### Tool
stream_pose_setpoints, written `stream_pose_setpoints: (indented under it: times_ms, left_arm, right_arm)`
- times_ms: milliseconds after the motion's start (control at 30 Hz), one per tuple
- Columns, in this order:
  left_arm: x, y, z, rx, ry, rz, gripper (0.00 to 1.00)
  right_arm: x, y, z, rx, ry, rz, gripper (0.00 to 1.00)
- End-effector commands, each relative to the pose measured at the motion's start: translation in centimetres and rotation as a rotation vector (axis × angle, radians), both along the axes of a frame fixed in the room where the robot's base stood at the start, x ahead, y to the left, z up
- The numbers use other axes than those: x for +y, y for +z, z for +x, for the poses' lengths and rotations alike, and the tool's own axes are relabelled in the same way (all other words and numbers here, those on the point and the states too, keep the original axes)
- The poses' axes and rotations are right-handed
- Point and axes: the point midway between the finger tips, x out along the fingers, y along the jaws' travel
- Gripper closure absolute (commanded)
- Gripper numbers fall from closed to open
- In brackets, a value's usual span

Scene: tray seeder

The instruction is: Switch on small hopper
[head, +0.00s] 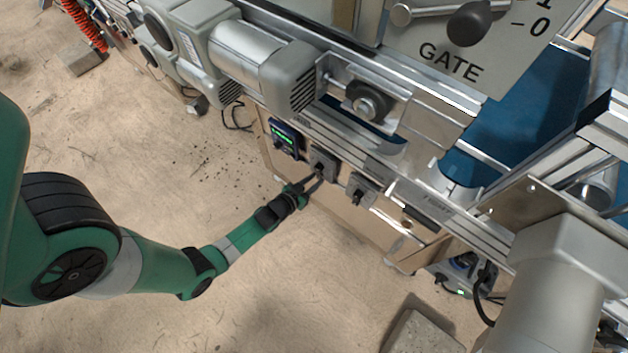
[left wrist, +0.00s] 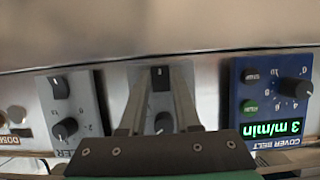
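A row of control boxes sits on the machine's side panel. The middle grey box (head: 322,163) has a dark rotary knob and an upper switch; both also show in the left wrist view, the knob (left wrist: 163,122) and the switch (left wrist: 159,77). My left gripper (head: 314,183) is in front of this box. In the left wrist view its fingers (left wrist: 159,88) are apart, with the upper switch between their tips; whether they touch it I cannot tell. The middle box's label is hidden by the gripper, and I cannot read "small hopper" anywhere. My right gripper is not in view.
A blue cover belt box (left wrist: 270,100) reading 3 m/min is beside the middle box; it also shows in the head view (head: 284,138). Another grey box (head: 362,189) is on the other side. Motors and rails overhang the panel. The floor in front is mostly clear.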

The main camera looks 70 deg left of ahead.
Motion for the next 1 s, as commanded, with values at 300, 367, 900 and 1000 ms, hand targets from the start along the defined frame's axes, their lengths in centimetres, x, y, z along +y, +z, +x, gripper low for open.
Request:
stream_pose_setpoints:
  times_ms: [300,367,900,1000]
  left_arm:
    - [0.0,0.0,0.0,0.000,0.000,0.000,1.00]
    - [0.0,-0.1,0.0,-0.002,-0.001,0.001,1.00]
    - [0.0,-0.9,0.0,-0.213,0.000,0.123,1.00]
    - [-0.1,-0.9,-0.1,-0.223,0.000,0.128,1.00]
  right_arm:
    - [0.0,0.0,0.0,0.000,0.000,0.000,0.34]
    - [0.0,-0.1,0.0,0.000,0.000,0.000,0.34]
    - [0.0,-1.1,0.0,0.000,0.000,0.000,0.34]
    - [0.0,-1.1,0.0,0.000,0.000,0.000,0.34]
